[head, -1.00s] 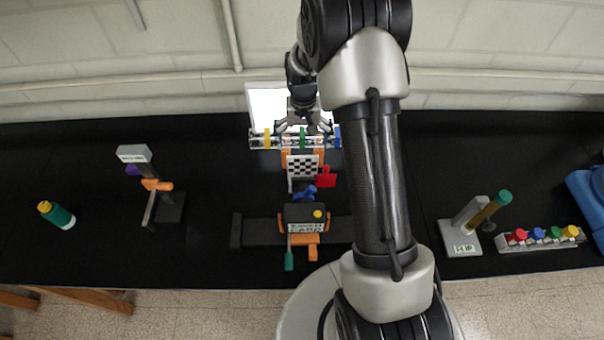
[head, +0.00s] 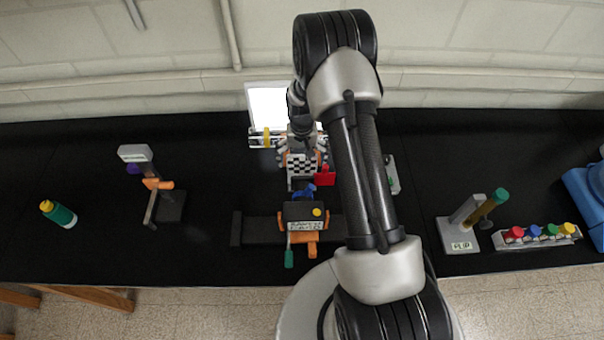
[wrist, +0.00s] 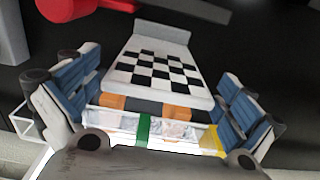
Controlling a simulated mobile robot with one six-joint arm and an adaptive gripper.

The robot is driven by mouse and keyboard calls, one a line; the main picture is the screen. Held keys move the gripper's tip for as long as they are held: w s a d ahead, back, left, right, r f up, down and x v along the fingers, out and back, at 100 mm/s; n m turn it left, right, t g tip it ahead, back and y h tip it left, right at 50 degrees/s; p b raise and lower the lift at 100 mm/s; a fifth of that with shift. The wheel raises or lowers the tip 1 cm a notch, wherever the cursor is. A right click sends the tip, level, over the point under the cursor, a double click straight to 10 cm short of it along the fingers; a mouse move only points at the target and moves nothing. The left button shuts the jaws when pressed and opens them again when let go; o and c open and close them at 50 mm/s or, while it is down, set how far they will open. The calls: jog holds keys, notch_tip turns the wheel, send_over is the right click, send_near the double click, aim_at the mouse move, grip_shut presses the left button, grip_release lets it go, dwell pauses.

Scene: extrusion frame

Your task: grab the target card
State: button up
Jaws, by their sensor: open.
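The target card (head: 304,169) has a black-and-white checkered face and stands at the middle of the black bench, behind the block labelled as a card device. It fills the middle of the wrist view (wrist: 155,72), with an orange and dark mount (wrist: 150,106) beside its near edge. My gripper (head: 302,152) is over the card's far part. In the wrist view its blue-padded fingers (wrist: 160,78) are spread, one on each side of the card, with visible gaps.
A clear rail with yellow and green marks (wrist: 143,130) lies close by the card. A red piece (head: 322,176) and a blue piece (head: 305,191) sit near it. The labelled block (head: 305,214) stands in front. A bright white panel (head: 268,105) is behind.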

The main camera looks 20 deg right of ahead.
jog(key=shift+c, duration=0.4)
jog(key=c, duration=1.5)
jog(key=shift+r, duration=0.15)
